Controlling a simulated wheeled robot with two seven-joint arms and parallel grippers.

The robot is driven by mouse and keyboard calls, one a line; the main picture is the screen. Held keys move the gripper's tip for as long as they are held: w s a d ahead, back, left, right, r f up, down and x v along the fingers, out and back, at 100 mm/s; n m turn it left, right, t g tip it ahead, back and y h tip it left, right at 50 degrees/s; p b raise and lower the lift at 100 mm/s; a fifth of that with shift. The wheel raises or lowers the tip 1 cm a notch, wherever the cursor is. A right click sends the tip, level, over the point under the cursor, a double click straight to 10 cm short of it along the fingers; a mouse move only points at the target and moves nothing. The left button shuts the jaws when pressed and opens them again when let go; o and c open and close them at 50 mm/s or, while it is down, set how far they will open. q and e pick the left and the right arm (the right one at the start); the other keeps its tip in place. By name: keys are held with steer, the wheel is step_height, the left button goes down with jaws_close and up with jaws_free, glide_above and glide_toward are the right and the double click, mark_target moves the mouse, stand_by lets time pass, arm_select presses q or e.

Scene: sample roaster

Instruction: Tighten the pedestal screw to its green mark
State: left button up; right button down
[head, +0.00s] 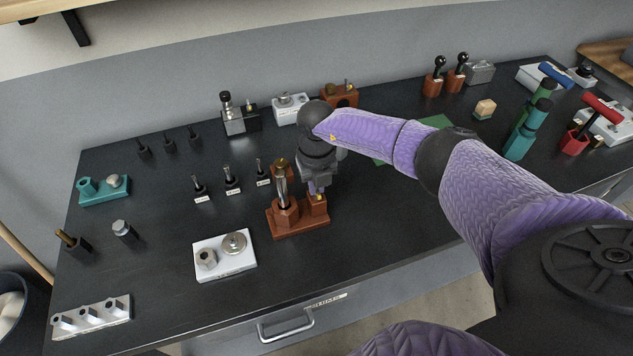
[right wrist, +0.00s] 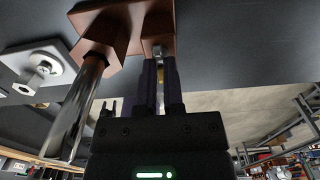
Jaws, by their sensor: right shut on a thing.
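A brown pedestal (head: 297,231) stands near the middle front of the bench. It carries a hexagonal piece with an upright shiny steel rod (head: 282,189) on its left and a smaller brown block (head: 317,205) on its right. My right gripper (head: 316,190) points down over the smaller block. In the right wrist view, its fingers (right wrist: 159,82) are shut on a small metal screw (right wrist: 158,50) beside the brown piece. The fingers hide most of the screw. I cannot make out a green mark on it. My left gripper is not in view.
The steel rod rises close to my right gripper's left side. A white tray (head: 225,271) with a nut and a round knob lies in front left. Small labelled black holders (head: 232,187) stand behind it. The bench front between pedestal and edge is clear.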

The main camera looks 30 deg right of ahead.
steer(key=c, duration=0.7)
jaws_free()
steer(key=shift+c, duration=0.2)
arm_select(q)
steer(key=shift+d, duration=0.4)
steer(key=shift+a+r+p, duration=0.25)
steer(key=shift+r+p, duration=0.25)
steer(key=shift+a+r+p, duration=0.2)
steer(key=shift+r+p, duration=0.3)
arm_select(e)
step_height(320, 180, up, 10)
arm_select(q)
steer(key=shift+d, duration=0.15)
